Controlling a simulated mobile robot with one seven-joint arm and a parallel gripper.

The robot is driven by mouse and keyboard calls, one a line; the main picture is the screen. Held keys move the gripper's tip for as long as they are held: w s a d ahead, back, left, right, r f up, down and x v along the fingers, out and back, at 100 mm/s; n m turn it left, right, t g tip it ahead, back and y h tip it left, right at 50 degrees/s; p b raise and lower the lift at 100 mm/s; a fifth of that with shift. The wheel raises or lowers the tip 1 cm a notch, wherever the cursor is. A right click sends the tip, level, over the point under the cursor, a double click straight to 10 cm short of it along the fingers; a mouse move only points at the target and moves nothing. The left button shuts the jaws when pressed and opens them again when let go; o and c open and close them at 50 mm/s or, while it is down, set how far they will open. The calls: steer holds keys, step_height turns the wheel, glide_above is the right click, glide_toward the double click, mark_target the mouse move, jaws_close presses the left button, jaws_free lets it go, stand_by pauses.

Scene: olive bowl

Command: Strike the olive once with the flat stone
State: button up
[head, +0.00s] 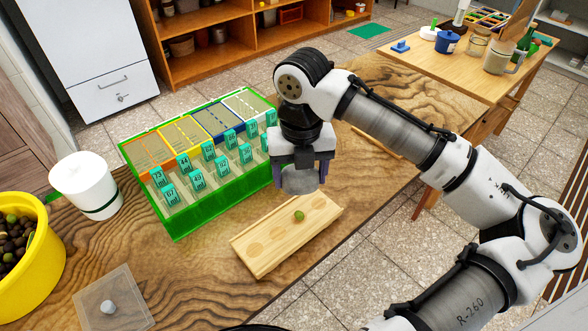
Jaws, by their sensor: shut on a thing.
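A single green olive (299,216) sits on the pale wooden board (262,262), which has shallow round hollows. My gripper (300,180) points down above the far side of the board. It is shut on a grey flat stone (301,179). In the picture the stone appears just above the olive, with a gap between them. The jaws hide the stone's upper part.
A green crate (182,222) with numbered tags stands left of my gripper. A white cup (87,184), a yellow bucket (42,270) of dark olives and a clear square sheet (130,312) with a small grey stone (108,307) are at left. The table's edge runs right of the board.

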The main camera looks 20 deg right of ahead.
steer(key=b, duration=0.5)
glide_above(299, 213)
steer(key=shift+f, duration=2.6)
steer(key=shift+r+p, duration=0.15)
steer(key=shift+p, duration=0.55)
step_height(299, 213, down, 5)
steer(key=shift+r, duration=0.2)
steer(key=shift+c, duration=0.4)
step_height(299, 213, up, 8)
steer(key=p, duration=0.6)
steer(key=shift+f, duration=0.25)
